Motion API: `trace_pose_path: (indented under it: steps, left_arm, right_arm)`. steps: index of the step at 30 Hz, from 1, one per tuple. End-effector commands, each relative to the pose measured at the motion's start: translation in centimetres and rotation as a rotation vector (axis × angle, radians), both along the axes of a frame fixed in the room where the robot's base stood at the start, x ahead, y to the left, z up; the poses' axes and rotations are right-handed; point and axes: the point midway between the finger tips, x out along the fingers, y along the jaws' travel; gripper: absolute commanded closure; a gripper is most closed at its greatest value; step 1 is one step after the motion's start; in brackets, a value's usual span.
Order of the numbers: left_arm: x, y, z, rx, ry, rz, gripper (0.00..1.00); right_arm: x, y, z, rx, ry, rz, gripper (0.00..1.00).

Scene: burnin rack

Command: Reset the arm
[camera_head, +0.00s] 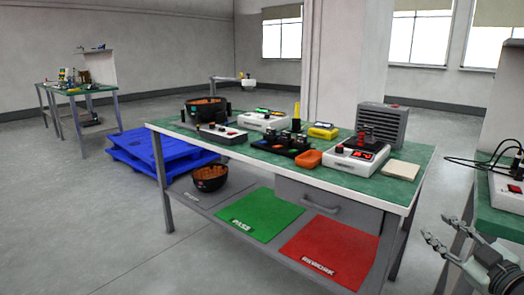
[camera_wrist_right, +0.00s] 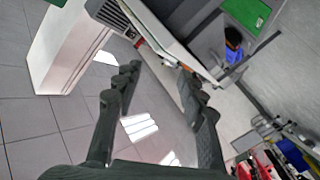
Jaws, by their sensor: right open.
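My right gripper (camera_head: 438,232) is at the lower right of the head view, in front of the right-hand table and right of the green-topped workbench (camera_head: 415,156). Its two fingers are apart with nothing between them. In the right wrist view the open fingers (camera_wrist_right: 158,78) point out over the floor and the bench's side, touching nothing that I can see. My left gripper and arm are not in the head view.
A blue pallet (camera_head: 135,150) stands behind. The floor at left is clear.

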Motion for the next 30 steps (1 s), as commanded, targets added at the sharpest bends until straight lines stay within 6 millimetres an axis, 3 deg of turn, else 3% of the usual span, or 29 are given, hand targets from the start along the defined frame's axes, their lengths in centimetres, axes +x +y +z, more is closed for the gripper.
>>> trace_pose_path:
  steps: [1,4,7,12,15,18,21,25,30]
  left_arm:
    - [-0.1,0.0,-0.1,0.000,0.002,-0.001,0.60]
    - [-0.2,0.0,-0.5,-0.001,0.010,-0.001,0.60]
    - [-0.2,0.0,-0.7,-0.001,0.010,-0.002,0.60]
    - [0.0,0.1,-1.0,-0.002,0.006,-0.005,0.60]
    - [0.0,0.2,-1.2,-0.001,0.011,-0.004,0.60]
    - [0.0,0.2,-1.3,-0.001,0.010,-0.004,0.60]
    - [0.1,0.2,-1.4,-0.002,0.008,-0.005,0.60]
    - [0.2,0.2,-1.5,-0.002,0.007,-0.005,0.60]
    - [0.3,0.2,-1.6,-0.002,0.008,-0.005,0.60]
  right_arm:
    - [-1.1,-0.9,-3.7,0.044,0.059,-0.111,0.59]
    - [-3.8,-2.0,-10.8,0.081,0.206,-0.290,0.59]
    - [-7.4,-1.5,-17.5,0.109,0.383,-0.419,0.59]
    - [-15.0,2.7,-27.1,0.143,0.718,-0.535,0.59]
    - [-19.4,6.3,-31.0,0.159,0.907,-0.548,0.59]
    - [-23.1,9.7,-33.5,0.170,1.062,-0.533,0.59]
    - [-25.5,12.1,-34.7,0.176,1.164,-0.510,0.59]
    - [-27.0,13.6,-35.3,0.179,1.226,-0.492,0.59]
    - [-27.2,13.8,-35.4,0.178,1.236,-0.490,0.59]
